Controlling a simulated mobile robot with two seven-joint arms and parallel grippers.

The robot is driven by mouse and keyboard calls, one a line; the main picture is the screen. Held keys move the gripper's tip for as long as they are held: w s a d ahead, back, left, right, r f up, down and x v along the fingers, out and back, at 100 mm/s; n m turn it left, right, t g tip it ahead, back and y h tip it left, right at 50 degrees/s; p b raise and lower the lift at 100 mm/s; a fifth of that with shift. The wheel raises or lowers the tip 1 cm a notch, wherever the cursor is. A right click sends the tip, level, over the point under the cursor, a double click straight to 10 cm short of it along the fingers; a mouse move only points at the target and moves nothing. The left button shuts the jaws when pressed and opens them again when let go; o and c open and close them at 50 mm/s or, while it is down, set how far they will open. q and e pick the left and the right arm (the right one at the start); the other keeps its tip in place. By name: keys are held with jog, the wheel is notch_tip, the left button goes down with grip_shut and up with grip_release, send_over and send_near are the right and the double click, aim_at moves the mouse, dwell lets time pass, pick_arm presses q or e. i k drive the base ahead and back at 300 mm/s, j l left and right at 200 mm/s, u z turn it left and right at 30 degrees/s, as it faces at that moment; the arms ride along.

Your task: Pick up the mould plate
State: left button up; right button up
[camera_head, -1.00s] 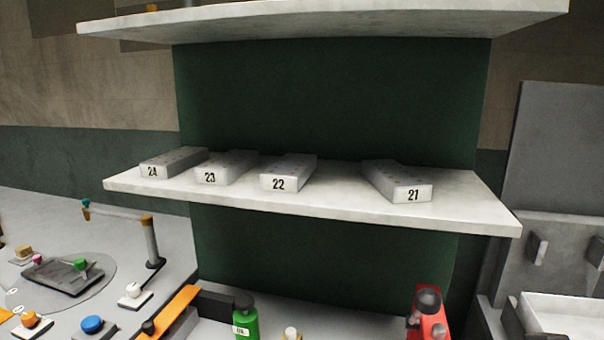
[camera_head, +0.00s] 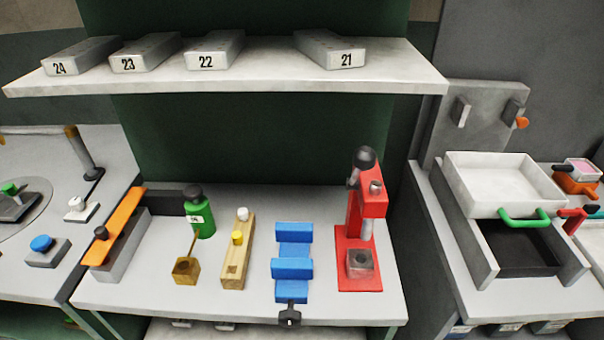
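Several grey mould plates with numbered white labels lie apart on the white shelf (camera_head: 270,84). From left to right they are plate 24 (camera_head: 84,54), plate 23 (camera_head: 146,50), plate 22 (camera_head: 216,50) and plate 21 (camera_head: 328,48). Each has its label facing me at the shelf's front edge. Plate 21 sits apart from the others with a wider gap. Neither of my grippers is in the picture.
Below the shelf, a bench holds an orange-topped block (camera_head: 117,230), a green bottle (camera_head: 203,217), a wooden block (camera_head: 236,260), a blue vise (camera_head: 292,264) and a red press (camera_head: 365,220). To the right stands a white tray (camera_head: 500,182) with a green handle (camera_head: 524,217).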

aim_at(218, 50)
jog(key=j+u, duration=0.2)
jog(key=j, duration=0.65)
jog(key=j+u, duration=0.15)
jog(key=j, duration=0.65)
jog(key=i+j+u, duration=0.2)
jog(key=j, duration=0.65)
jog(key=k, duration=0.1)
